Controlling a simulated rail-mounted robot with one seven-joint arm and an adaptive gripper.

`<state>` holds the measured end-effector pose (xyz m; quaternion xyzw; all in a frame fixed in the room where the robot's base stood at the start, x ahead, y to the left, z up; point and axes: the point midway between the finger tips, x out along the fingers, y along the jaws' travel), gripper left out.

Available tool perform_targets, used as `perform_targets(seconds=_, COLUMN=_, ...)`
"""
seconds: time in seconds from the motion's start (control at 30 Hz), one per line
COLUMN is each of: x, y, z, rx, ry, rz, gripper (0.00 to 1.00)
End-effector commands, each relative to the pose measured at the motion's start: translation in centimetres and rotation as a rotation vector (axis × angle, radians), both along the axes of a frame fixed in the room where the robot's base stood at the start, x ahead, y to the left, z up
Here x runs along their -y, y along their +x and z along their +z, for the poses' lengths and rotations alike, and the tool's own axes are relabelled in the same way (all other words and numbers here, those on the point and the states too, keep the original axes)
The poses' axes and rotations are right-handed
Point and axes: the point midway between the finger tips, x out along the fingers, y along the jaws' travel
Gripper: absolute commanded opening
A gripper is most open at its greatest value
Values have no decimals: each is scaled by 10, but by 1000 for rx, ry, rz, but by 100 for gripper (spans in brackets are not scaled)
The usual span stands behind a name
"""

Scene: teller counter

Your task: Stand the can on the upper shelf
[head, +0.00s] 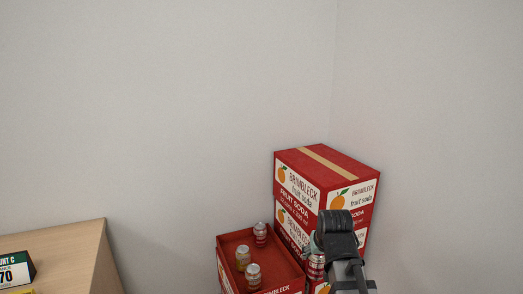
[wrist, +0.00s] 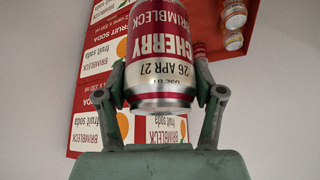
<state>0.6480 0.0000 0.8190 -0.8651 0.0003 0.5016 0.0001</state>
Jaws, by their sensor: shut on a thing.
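A can (wrist: 160,60) with a red and cream label reading "BRIMBLECK CHERRY" and a date fills the upper middle of the wrist view. My gripper (wrist: 159,90) has its two greenish fingers closed on the can's sides. In the head view the held can (head: 316,264) is at the lower right, partly hidden by my dark arm, in front of the stacked soda boxes. It looks about upright there. Whether it touches anything below cannot be told. No upper shelf shows in either view.
Red soda boxes (head: 335,163) are stacked in the corner. Beside them an open red tray (head: 285,270) holds several cans, including one at the back (head: 260,234). A wooden top (head: 75,245) with a small sign (head: 14,270) is at the left. Bare walls lie behind.

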Motion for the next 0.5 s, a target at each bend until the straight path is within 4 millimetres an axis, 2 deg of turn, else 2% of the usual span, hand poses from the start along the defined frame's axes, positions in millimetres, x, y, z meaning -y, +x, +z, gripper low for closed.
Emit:
perform_targets(seconds=0.03, x=0, y=3, z=18, rx=0, ry=0, rz=0, gripper=15)
perform_targets(seconds=0.1, x=0, y=5, z=29, rx=1, ry=0, rz=0, gripper=15)
perform_targets(seconds=0.5, x=0, y=18, z=82, rx=1, ry=0, rz=1, gripper=15)
